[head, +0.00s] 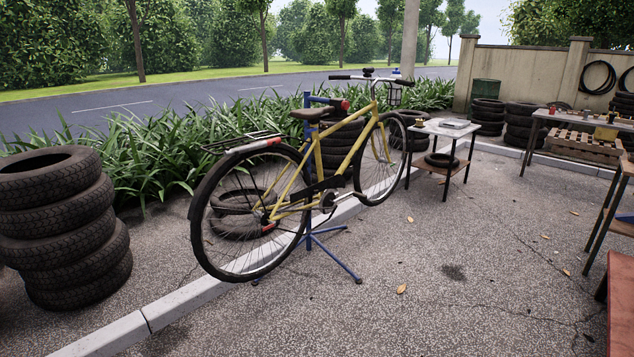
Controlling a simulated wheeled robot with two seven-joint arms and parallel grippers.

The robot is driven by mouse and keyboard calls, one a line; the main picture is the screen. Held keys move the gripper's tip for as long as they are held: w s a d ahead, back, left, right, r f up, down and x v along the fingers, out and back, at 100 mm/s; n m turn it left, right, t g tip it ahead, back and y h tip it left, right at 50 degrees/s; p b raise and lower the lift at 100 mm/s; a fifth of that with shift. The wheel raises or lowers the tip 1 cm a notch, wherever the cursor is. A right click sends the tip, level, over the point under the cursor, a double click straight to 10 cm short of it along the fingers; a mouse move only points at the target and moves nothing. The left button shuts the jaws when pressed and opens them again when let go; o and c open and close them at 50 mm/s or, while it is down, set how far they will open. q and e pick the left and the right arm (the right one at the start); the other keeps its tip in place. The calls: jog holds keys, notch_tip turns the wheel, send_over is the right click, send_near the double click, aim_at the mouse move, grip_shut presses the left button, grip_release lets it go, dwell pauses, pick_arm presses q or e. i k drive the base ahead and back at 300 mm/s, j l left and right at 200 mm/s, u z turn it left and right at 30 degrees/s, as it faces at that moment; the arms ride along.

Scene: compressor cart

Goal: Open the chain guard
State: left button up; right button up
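A yellow bicycle (345,162) is held up on a blue repair stand (309,240), its front wheel pointing to the back right. A dark, narrow chain guard (318,187) seems to run along the lower frame between the crank (328,203) and the rear wheel (211,226). It is small and dark here, so I cannot tell whether it is open or closed. Neither of my grippers is in view.
A tall stack of tires (62,225) stands at the left. A low concrete curb (180,303) runs beneath the bicycle. A small white-topped table (440,128) stands behind right, with more tables at the right edge. The pavement (430,260) right of the bicycle is mostly clear.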

aim_at(338, 180)
jog(key=i+l+z, duration=0.2)
jog(key=i+z, duration=0.8)
jog(key=i, duration=0.15)
